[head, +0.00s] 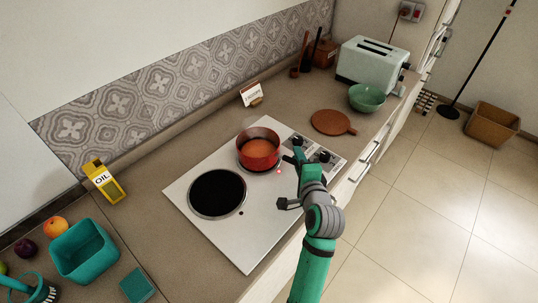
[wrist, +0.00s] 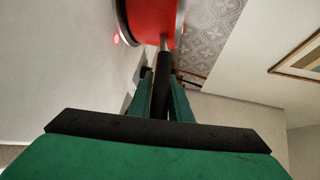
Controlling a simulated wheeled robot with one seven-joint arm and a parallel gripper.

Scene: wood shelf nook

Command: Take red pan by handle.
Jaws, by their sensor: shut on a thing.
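The red pan (head: 258,152) stands upright on the rear burner of the white hob (head: 252,250), with orange-brown contents inside. It also shows at the top of the wrist view (wrist: 150,18). Its dark handle (wrist: 164,66) runs from the pan down between my green fingers. My gripper (head: 297,152) is at the right side of the pan, and in the wrist view its two fingers (wrist: 161,88) are closed around the handle. In the head view my arm and gripper hide most of the handle.
A bare black burner (head: 217,194) lies left of the pan. Hob knobs (head: 322,157) are just right of my gripper. A round board (head: 333,122), green bowl (head: 368,98) and toaster (head: 372,65) stand behind right. An oil box (head: 104,181) and teal bin (head: 84,251) are left.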

